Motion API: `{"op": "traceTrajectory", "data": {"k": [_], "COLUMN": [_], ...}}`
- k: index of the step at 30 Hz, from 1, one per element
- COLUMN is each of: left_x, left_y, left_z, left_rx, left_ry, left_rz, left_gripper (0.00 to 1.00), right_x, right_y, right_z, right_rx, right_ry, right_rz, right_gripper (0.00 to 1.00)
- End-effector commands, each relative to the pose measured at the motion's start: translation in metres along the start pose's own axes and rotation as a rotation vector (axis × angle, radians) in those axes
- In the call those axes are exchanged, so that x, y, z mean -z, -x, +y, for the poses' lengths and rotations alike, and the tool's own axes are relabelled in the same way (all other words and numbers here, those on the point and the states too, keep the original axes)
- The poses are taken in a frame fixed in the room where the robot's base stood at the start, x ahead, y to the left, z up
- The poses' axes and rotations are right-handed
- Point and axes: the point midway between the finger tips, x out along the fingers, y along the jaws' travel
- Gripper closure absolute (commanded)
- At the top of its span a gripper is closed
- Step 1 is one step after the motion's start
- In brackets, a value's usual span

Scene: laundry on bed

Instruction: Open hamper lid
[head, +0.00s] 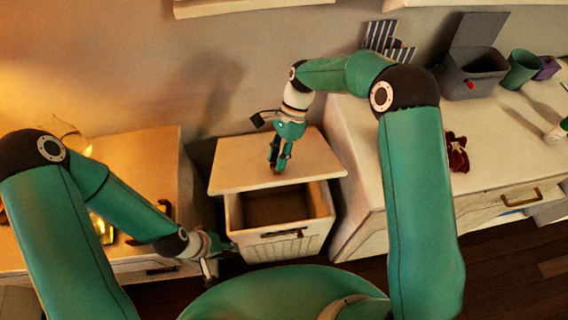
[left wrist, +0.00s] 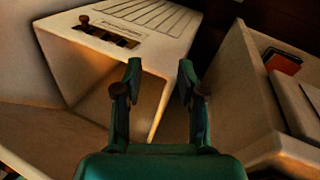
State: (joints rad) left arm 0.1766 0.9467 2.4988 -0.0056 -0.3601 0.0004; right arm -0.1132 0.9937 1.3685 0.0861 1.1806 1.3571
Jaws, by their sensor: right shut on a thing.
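The white hamper (head: 258,249) stands on the floor between two cabinets, with a slatted front and a dark handle (head: 284,233). Its pale lid (head: 235,168) is raised and leans back at the rear, so the dark inside (head: 275,205) shows. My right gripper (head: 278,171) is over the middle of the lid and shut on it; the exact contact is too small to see. My left gripper (head: 211,275) is low beside the hamper's left side. In the left wrist view its two fingers (left wrist: 160,75) are apart and empty, near the hamper's slatted front (left wrist: 145,17).
A wooden nightstand (head: 140,160) stands on the left. A white dresser (head: 400,185) on the right holds a grey open box (head: 470,72), a green cup (head: 522,69) and a dark red cloth (head: 456,152). Dark floor shows in front.

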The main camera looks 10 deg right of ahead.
Motion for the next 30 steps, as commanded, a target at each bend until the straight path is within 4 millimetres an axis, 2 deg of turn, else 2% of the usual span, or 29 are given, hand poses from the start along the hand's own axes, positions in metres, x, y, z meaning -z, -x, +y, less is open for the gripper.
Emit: {"op": "traceTrajectory", "data": {"k": [1,11,18,25,30], "left_x": [0.0,0.0,0.0,0.007,0.023], "left_y": [-0.001,-0.001,-0.001,-0.004,-0.007], "left_z": [0.0,0.0,-0.001,-0.007,-0.022], "left_rx": [0.0,0.0,0.0,0.009,0.021], "left_ry": [0.0,0.0,0.0,0.093,0.329], "left_rz": [0.0,0.0,0.0,-0.032,-0.124], "left_gripper": [0.6,0.6,0.98,1.0,1.0], "right_x": [-0.001,0.0,0.001,0.001,0.001], "right_y": [0.002,0.002,0.001,0.001,0.001], "right_z": [-0.011,-0.012,-0.012,-0.012,-0.012], "right_rx": [0.038,0.037,0.037,0.037,0.037], "right_ry": [0.004,0.005,0.005,0.004,0.003], "right_rz": [0.004,0.004,0.004,0.004,0.004], "right_gripper": [1.0,1.0,1.0,1.0,1.0]}}
